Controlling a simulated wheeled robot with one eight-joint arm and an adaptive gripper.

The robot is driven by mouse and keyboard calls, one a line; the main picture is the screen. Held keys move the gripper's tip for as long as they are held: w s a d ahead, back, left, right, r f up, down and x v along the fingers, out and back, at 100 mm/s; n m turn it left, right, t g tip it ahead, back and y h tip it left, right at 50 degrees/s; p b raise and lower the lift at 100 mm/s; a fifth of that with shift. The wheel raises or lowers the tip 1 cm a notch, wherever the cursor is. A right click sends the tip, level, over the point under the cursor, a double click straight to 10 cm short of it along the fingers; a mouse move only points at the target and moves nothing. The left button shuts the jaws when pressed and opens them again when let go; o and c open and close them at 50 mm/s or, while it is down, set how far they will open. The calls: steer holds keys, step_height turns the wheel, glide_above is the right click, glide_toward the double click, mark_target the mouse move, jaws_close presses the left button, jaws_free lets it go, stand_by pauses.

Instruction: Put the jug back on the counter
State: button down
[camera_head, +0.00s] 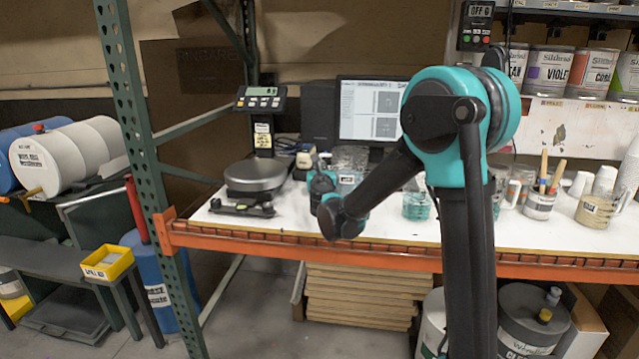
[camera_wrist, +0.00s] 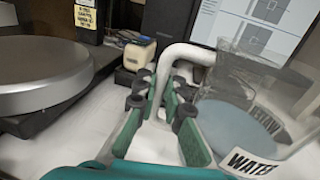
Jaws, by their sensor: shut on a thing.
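The jug (camera_wrist: 238,125) is clear, holds a grey-blue liquid and carries a WATER label. In the wrist view it stands at the right, partly cut off, with its pale curved handle (camera_wrist: 188,52) toward my gripper. My gripper (camera_wrist: 160,100) is shut on the handle. In the head view my gripper (camera_head: 322,182) is at the left side of the jug (camera_head: 349,160), which is partly behind my arm. The jug looks upright over the white counter (camera_head: 290,218). I cannot tell whether its base touches the counter.
A round-topped scale (camera_head: 255,177) stands left of the jug, with a display (camera_head: 260,98) above it. A monitor (camera_head: 372,112) is behind the jug. A small cream container (camera_head: 304,161) stands close by. A teal-tinted vessel (camera_head: 416,206) is to the right. The counter's front strip is clear.

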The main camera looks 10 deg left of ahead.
steer(key=shift+f, duration=2.75)
steer(key=c, duration=1.6)
jaws_free()
steer(key=shift+f, duration=0.1)
steer(key=s, duration=0.3)
steer(key=s+d, duration=0.1)
steer(key=s, duration=0.7)
steer(key=shift+d, duration=0.4)
steer(key=shift+s+d, duration=0.1)
steer(key=shift+s, duration=0.35)
steer(key=shift+d, duration=0.1)
